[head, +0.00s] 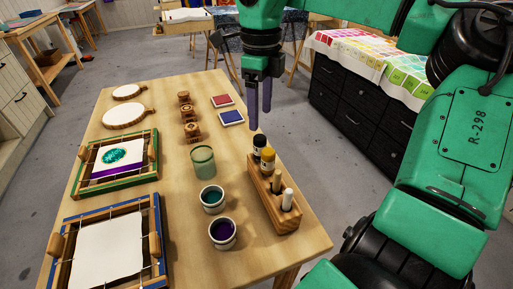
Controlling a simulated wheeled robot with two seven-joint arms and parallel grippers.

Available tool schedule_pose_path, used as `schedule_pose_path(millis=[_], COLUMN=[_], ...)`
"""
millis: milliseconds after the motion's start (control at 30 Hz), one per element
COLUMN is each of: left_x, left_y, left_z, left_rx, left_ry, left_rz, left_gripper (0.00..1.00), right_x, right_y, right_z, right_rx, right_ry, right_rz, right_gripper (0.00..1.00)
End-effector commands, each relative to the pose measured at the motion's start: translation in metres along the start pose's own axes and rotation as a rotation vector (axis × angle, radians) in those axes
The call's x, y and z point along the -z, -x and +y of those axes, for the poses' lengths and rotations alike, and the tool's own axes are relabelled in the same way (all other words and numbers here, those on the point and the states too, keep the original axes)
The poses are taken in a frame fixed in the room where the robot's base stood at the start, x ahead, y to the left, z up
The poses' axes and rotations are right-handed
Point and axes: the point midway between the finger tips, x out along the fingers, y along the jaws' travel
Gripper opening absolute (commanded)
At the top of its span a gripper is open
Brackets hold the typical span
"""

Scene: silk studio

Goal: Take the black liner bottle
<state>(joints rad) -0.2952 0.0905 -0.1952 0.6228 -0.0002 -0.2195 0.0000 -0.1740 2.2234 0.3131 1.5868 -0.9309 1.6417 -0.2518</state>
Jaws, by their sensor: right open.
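The black liner bottle (259,142) stands at the far end of a wooden holder (263,189) near the right edge of the table. It has a dark cap, and its lower part is hidden by the yellow bottle and the holder. My right gripper (260,116) comes down from the top of the head view, its purple fingers pointing down. It is open and empty, and appears just above the black bottle in the picture, apart from it. My left gripper is not in the head view.
A yellow-capped bottle (268,158) and two pale-topped ones (287,199) share the holder. Paint jars (222,233) and a green cup (203,161) stand to its left.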

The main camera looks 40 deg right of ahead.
Motion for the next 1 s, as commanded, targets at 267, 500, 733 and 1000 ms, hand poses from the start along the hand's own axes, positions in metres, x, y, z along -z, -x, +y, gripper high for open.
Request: schedule_pose_path(millis=[267,500,733,1000], left_x=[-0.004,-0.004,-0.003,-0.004], left_y=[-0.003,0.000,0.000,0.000], left_z=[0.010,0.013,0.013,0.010], left_rx=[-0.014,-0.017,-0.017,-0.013], left_ry=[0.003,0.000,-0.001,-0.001], left_rz=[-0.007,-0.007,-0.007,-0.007], left_gripper=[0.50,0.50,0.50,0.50], right_x=[-0.001,-0.001,-0.001,-0.001], right_y=[-0.053,-0.096,-0.102,-0.102], right_z=[0.001,0.004,0.003,0.003], right_rx=[-0.004,-0.005,-0.003,-0.003], right_ry=[-0.001,-0.003,-0.004,-0.004], right_rz=[-0.003,-0.003,-0.005,-0.005], right_gripper=[0.74,0.74,0.74,0.03])
